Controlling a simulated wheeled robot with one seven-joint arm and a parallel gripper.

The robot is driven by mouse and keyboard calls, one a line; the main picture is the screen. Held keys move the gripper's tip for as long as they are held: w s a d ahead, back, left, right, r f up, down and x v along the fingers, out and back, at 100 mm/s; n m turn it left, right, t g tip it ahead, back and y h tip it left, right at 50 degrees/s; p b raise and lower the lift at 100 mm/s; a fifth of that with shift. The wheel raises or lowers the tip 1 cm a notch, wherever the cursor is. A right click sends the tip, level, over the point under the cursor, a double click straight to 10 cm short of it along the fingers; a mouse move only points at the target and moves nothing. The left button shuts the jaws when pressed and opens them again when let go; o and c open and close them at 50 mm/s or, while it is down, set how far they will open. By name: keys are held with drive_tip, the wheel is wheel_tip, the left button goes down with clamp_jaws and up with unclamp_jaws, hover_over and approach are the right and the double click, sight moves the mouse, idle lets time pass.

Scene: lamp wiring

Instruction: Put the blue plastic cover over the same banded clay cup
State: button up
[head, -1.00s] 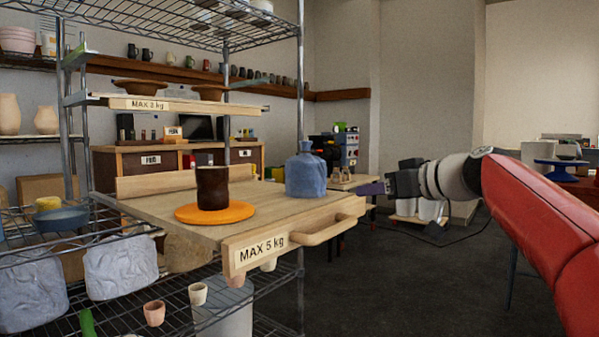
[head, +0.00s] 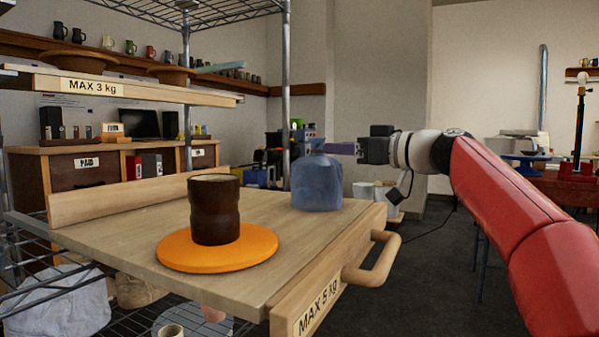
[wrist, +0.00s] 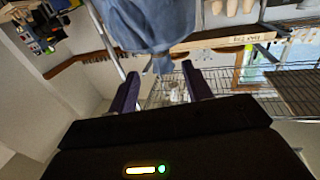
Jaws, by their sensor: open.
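The banded clay cup (head: 214,210) is dark brown and stands upright, uncovered, on a round orange disc (head: 256,243) on the wooden pull-out shelf. The blue plastic cover (head: 317,184) stands to its right near the back of the shelf, bunched at the top; I cannot tell whether anything is under it. My gripper (head: 337,148) is open, its purple fingers close by the upper right of the cover in the head view.
The shelf (head: 120,240) has a raised back board (head: 145,199) and a front handle (head: 375,262). A higher shelf marked MAX 3 kg (head: 130,88) and a metal rack post (head: 286,90) stand behind. Bare shelf top lies around the disc.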

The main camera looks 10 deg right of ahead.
sight(316, 157)
drive_tip(key=p+x, duration=0.1)
drive_tip(key=x, duration=0.2)
drive_tip(key=p+x, duration=0.2)
drive_tip(key=x, duration=0.1)
drive_tip(key=shift+w+a+r, duration=0.1)
drive_tip(key=shift+a+r, duration=0.15)
drive_tip(key=shift+w+a+f+p, duration=0.15)
drive_tip(key=shift+w+a+p, duration=0.1)
drive_tip(key=shift+w+p, duration=0.1)
clamp_jaws()
